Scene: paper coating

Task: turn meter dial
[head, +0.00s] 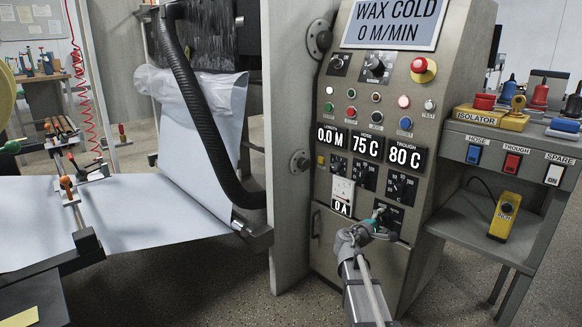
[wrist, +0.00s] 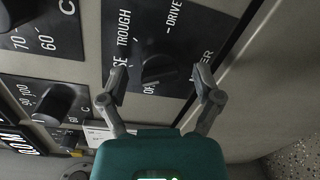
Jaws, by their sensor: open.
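The meter dial (wrist: 160,67) is a black knob on a black plate in the wrist view. Readable marks around it include TROUGH and DRIVE; others are partly covered by my fingers. My gripper (wrist: 158,82) is open, with one fingertip on each side of the knob. Whether the fingers touch it I cannot tell. In the head view my gripper (head: 379,217) is at the lower right of the grey control panel (head: 425,120), in front of the dial's plate (head: 402,214), and mostly hides the knob. A meter (head: 342,193) left of it reads 0 A.
Two other knobs, an upper one (wrist: 14,12) and a lower one (wrist: 58,103), sit left of the dial in the wrist view. The panel display (head: 396,25) reads WAX COLD, 0 M/MIN. A side shelf (head: 470,205) with switches stands close on the right.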

